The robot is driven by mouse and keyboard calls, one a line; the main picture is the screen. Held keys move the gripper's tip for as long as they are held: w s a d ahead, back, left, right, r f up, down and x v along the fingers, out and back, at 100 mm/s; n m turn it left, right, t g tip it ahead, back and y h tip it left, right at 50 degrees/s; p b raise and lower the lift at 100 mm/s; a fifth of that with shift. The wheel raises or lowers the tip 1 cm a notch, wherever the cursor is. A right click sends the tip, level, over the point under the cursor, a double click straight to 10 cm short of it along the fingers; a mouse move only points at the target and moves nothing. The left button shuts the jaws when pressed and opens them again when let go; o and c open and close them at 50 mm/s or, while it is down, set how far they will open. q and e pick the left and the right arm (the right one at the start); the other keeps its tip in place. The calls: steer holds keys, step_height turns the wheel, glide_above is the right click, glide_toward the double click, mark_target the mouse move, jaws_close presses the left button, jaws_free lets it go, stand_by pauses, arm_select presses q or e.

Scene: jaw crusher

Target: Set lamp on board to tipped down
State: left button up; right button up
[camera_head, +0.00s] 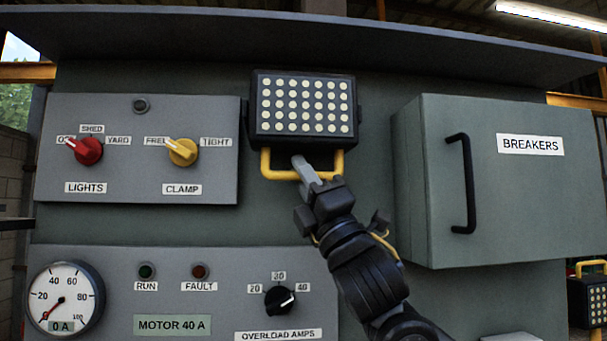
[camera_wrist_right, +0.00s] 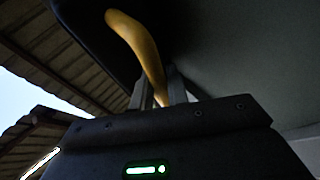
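The lamp (camera_head: 304,106) is a black box with rows of pale round LEDs, mounted on the grey board, its face turned outward toward me. A yellow bar handle (camera_head: 275,166) hangs under it; the handle also shows in the right wrist view (camera_wrist_right: 146,50). My right gripper (camera_head: 306,169) is at the handle's lower bar, with a finger on each side, and appears closed on it. The yellow CLAMP knob (camera_head: 182,152) on the left panel points toward FREE. My left gripper is not in view.
The red LIGHTS knob (camera_head: 86,151) points toward OFF. The breaker box (camera_head: 520,190) with a black handle juts out at the right. A lower panel (camera_head: 230,265) holds a gauge, indicators and an overload dial. A shelf-like hood (camera_head: 300,45) overhangs the lamp.

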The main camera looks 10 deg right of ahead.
jaws_close()
